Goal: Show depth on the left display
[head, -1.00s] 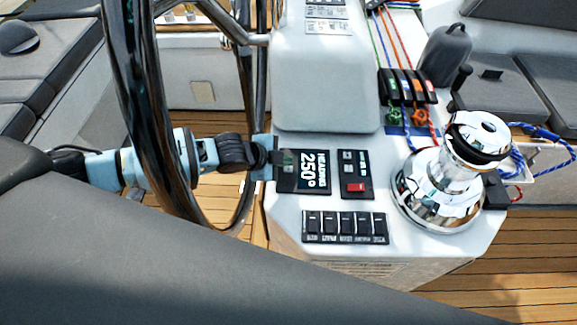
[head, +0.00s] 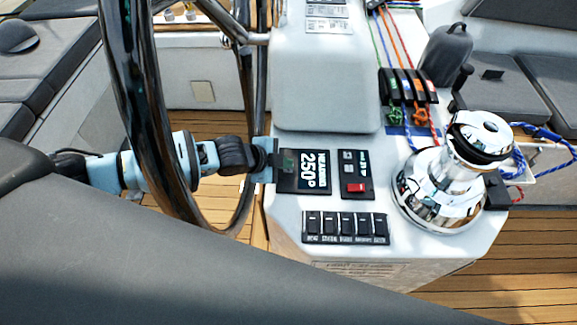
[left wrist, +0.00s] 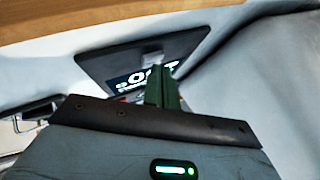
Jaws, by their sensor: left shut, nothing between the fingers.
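The left display (head: 312,170) is a dark panel on the white console. It reads "HEADING 250" in the head view. The same panel (left wrist: 115,62) shows in the left wrist view with its text partly hidden by my fingers. My left gripper (head: 286,160) is shut and empty, its tips at the panel's left part. In the left wrist view the green fingers (left wrist: 162,88) reach to a pale button area on the panel. I cannot tell whether they touch it. My right gripper is not in view.
A second panel with a red switch (head: 356,188) lies to the right, and a row of black switches (head: 345,227) below. A chrome winch (head: 445,185) stands at the right. The steering wheel (head: 150,110) crosses in front of my left arm.

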